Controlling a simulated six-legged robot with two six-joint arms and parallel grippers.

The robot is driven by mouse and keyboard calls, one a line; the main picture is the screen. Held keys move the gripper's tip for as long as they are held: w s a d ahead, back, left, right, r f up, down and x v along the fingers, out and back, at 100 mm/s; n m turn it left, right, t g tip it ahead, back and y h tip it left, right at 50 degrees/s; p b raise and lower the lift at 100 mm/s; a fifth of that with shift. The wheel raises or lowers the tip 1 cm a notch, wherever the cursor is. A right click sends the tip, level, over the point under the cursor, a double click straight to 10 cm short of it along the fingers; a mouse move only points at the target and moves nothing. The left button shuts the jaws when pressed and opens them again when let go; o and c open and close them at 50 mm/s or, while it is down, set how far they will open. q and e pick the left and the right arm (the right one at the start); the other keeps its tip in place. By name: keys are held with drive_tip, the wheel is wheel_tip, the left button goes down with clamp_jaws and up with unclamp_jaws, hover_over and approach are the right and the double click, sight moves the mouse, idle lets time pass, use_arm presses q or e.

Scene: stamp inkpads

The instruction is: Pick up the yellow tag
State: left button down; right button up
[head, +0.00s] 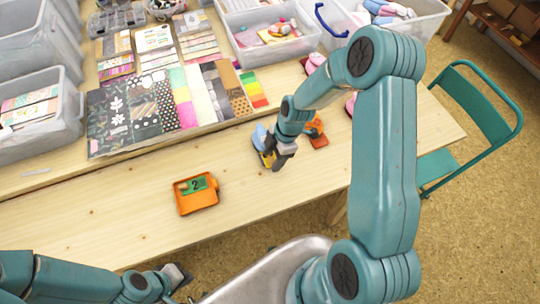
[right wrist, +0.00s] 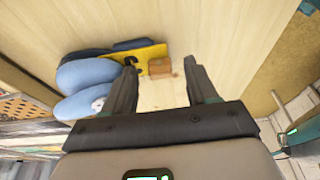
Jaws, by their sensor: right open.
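The yellow tag (right wrist: 148,53) with a black mark lies beside blue rounded shapes (right wrist: 85,72) in the right wrist view. A small wooden block (right wrist: 160,67) sits at its near edge, perhaps part of it. My right gripper (right wrist: 161,62) is open, with the block and part of the tag between or just beyond its fingertips; contact is unclear. In the head view the yellow tag (head: 268,160) shows partly behind my right gripper (head: 279,163), next to a blue piece (head: 260,136). My left gripper (head: 180,282) is low at the front edge, its jaws unclear.
An orange tray (head: 197,207) with a green tag (head: 195,185) marked 2 stands on the wooden table (head: 115,215). An orange piece (head: 318,140) lies right of my right gripper. Patterned papers and bins (head: 40,55) fill the back. A teal chair (head: 480,110) stands right.

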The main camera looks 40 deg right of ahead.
drive_tip(key=shift+s+a, duration=0.1)
drive_tip(key=shift+a, duration=0.05)
drive_tip(key=shift+c, duration=0.6)
drive_tip(key=shift+f, duration=0.1)
drive_tip(key=c, duration=0.8)
